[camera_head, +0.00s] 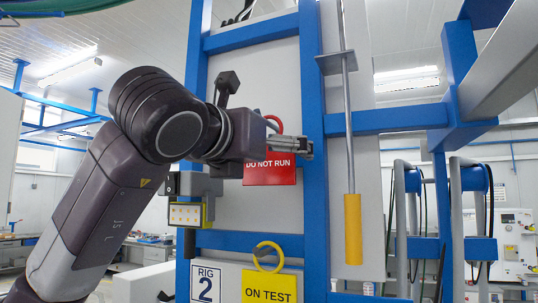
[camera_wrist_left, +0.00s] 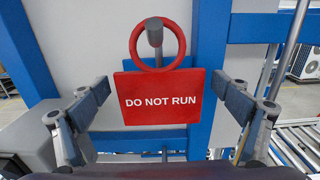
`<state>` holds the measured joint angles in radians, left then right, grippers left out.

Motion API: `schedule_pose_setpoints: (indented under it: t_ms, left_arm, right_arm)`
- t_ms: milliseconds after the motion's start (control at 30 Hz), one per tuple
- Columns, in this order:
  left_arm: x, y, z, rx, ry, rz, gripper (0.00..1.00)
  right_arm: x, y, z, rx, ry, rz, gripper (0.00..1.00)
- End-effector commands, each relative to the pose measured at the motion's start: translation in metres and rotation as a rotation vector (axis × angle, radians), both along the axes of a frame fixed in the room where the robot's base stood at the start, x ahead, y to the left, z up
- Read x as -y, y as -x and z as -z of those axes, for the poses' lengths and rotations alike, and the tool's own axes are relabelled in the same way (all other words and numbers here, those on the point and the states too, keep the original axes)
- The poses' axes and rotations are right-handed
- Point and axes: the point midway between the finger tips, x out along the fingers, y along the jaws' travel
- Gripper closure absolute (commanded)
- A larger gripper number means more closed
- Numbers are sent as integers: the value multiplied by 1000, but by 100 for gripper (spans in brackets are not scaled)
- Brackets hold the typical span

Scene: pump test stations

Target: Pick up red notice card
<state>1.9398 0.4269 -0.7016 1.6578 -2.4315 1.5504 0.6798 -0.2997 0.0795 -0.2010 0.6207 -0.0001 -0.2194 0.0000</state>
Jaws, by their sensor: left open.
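The red notice card (camera_head: 270,175), lettered DO NOT RUN, hangs by its red ring on the rig's white panel. In the left wrist view the red card (camera_wrist_left: 160,108) faces me, its ring looped over a grey peg (camera_wrist_left: 154,35). My left gripper (camera_head: 302,146) is in front of the card's upper part in the head view and hides some of it. In the left wrist view my left gripper (camera_wrist_left: 160,84) is open, one finger on each side of the card, with visible gaps. My right gripper is in neither view.
A yellow ON TEST card (camera_head: 269,288) with a yellow ring hangs below, beside a RIG 2 sign (camera_head: 207,284). A blue frame (camera_head: 313,200) borders the panel. A rod with a yellow sleeve (camera_head: 352,230) stands right of it. A grey-and-yellow box (camera_head: 186,215) sits lower left.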

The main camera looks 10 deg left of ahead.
Motion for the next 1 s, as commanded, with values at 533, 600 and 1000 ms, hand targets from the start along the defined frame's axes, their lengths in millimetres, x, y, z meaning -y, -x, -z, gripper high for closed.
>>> schedule_pose_setpoints:
  t_ms: [533, 600, 1000]
  left_arm:
    - [0, 1, 0, 1, 1, 0, 53]
    - [0, 1, 0, 1, 0, 0, 53]
    - [-6, 0, -6, 1, 2, 1, 53]
  right_arm:
    - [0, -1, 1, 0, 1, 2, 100]
    - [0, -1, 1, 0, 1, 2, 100]
    - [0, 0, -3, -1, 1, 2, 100]
